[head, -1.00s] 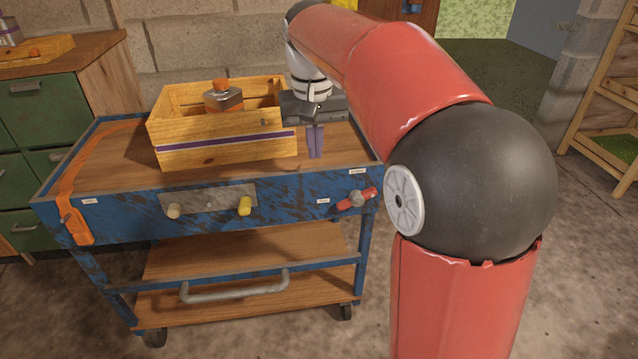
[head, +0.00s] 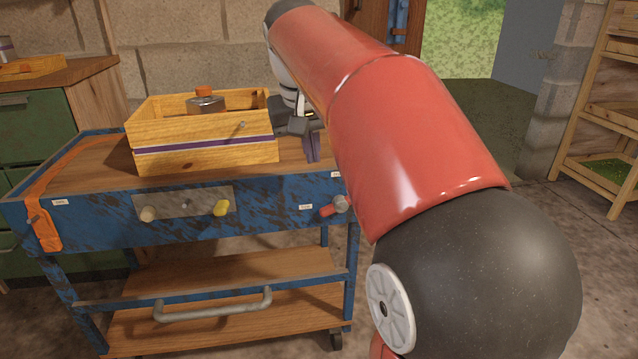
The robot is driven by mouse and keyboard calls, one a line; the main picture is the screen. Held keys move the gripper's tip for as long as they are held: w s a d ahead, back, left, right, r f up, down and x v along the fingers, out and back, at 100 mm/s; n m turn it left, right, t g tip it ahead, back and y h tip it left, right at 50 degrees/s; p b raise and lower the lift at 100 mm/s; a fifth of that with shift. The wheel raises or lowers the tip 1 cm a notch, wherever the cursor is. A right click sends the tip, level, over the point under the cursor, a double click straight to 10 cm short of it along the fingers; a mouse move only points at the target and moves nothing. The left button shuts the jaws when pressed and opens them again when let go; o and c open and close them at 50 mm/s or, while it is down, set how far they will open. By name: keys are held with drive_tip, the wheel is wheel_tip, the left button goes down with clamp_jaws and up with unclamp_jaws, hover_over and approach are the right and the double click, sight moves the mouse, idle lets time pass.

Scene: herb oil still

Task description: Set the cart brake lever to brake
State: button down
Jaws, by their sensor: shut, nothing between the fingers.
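The blue cart (head: 120,218) has a red lever (head: 327,211) on the right of its front panel, with a round grey hub (head: 341,204). Its red end points left and slightly down, towards a small white label (head: 305,207). Another white label (head: 336,174) sits above the hub. Their writing is too small to read. My arm hides what lies right of the hub. My gripper (head: 313,158) points down with its purple fingers together and empty. It is above and behind the lever, right of the wooden crate, and apart from the lever.
The wooden crate (head: 204,156) on the cart top holds a metal container with an orange cap (head: 204,92). A yellow knob (head: 221,208) and a beige knob (head: 148,214) stick out left of the lever. An orange strap (head: 45,230) hangs at the left corner.

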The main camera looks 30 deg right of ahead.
drive_tip(key=b, duration=0.3)
approach(326, 210)
drive_tip(key=x, duration=0.5)
drive_tip(key=shift+w+f, duration=0.2)
drive_tip(key=shift+w, duration=0.05)
drive_tip(key=shift+d+f+b, duration=0.2)
drive_tip(key=shift+f+b, duration=0.1)
drive_tip(key=shift+f, duration=0.2)
